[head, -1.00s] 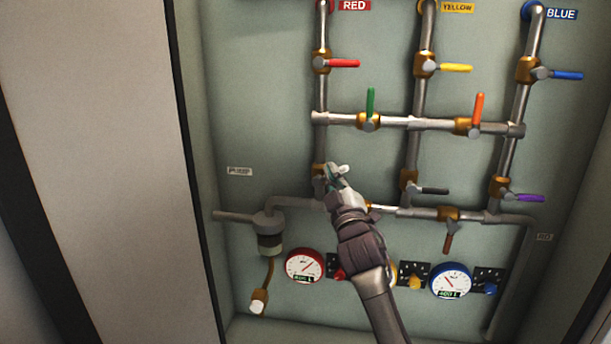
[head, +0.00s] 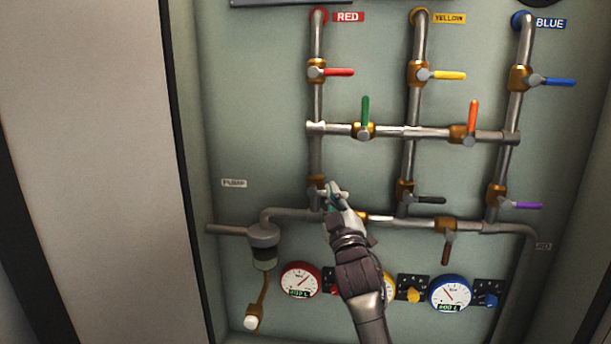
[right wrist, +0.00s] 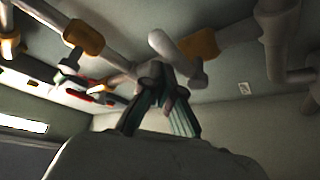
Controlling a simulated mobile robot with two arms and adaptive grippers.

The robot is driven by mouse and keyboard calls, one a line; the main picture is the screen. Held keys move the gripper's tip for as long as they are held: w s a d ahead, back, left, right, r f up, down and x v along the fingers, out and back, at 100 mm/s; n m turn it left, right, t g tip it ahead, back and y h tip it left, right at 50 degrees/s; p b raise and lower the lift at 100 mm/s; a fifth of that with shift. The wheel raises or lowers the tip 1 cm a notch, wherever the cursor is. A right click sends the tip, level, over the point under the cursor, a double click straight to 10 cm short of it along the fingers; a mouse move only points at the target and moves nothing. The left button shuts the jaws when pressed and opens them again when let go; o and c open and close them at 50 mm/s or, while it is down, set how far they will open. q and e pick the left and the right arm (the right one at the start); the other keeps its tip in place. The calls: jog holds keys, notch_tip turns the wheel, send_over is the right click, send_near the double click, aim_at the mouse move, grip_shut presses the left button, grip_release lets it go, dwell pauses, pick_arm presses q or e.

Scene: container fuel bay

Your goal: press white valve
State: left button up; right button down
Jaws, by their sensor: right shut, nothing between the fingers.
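The white valve has a brass body (head: 316,187) on the left vertical pipe, below the red valve. Its pale handle (head: 343,194) shows just beside my fingertips and is partly hidden by them in the head view. My right gripper (head: 332,193) is shut and empty, with its fingertips right at this valve. In the right wrist view, the fingertips (right wrist: 163,85) are close together below the pale handle (right wrist: 170,48); I cannot tell whether they touch it. My left gripper is not in view.
A red-handled valve (head: 339,72) sits above, and a green-handled one (head: 365,112) up to the right. A black-handled valve (head: 430,200) is to the right. The pump (head: 264,240) stands lower left. Gauges, such as the red one (head: 300,280), line the panel's bottom.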

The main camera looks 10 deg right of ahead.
jog(key=shift+f, duration=0.35)
jog(key=v, duration=1.1)
jog(key=shift+s+r, duration=0.25)
jog(key=shift+s, duration=0.25)
